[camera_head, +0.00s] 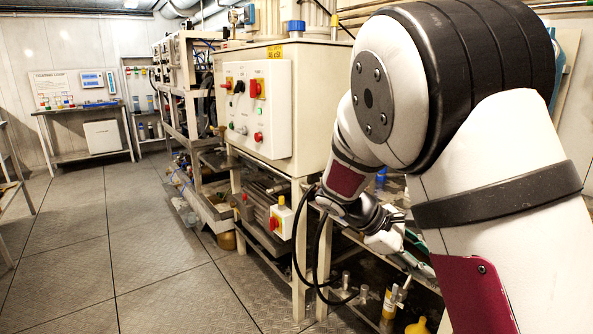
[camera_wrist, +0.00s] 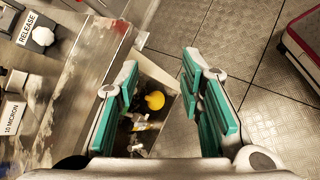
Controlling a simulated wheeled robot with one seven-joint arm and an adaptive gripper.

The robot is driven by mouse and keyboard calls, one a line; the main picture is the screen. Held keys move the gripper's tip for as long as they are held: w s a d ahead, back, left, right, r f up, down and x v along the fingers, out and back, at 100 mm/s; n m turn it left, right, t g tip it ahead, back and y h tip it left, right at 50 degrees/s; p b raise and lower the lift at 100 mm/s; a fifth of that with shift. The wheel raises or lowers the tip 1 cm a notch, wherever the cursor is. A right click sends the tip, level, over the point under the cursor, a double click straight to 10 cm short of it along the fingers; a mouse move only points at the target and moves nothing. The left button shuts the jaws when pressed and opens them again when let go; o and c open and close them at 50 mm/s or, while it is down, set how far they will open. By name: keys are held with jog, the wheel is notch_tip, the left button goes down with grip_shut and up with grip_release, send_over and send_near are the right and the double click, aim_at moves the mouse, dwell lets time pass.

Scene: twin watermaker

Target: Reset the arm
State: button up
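My arm fills the right side of the head view, folded with its elbow high and the wrist low beside the machine. My gripper (camera_head: 400,250) is partly hidden behind the arm there. In the wrist view my gripper (camera_wrist: 160,68) is open, with its teal-padded fingers spread apart. Nothing is between the pads; floor and a low shelf show beyond them.
The cream control box (camera_head: 258,110) with red switches stands left of my arm. A yellow object (camera_wrist: 154,100) lies low beyond the fingers. A panel with a RELEASE label (camera_wrist: 27,28) is at the wrist view's left. Open floor (camera_head: 110,240) lies left.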

jog(key=s+a+r+m+y, duration=0.1)
jog(key=s+r+m+y, duration=0.2)
jog(key=s, duration=0.6)
jog(key=s+a+r+m+y, duration=0.1)
jog(key=s+r+m+y, duration=0.2)
jog(key=s, duration=0.7)
jog(key=s+a+r+m+y, duration=0.1)
jog(key=s+r+m+y, duration=0.15)
jog(key=s, duration=0.65)
jog(key=s+a+f+m+t+y, duration=0.15)
jog(key=s+a, duration=0.25)
jog(key=s, duration=0.5)
notch_tip(320, 180, up, 26)
jog(key=t+p, duration=0.3)
jog(key=p, duration=2.1)
jog(key=shift+w+d+m+p, duration=0.15)
jog(key=shift+w+m+p, duration=0.1)
jog(key=shift+m+p, duration=0.05)
jog(key=shift+r, duration=0.1)
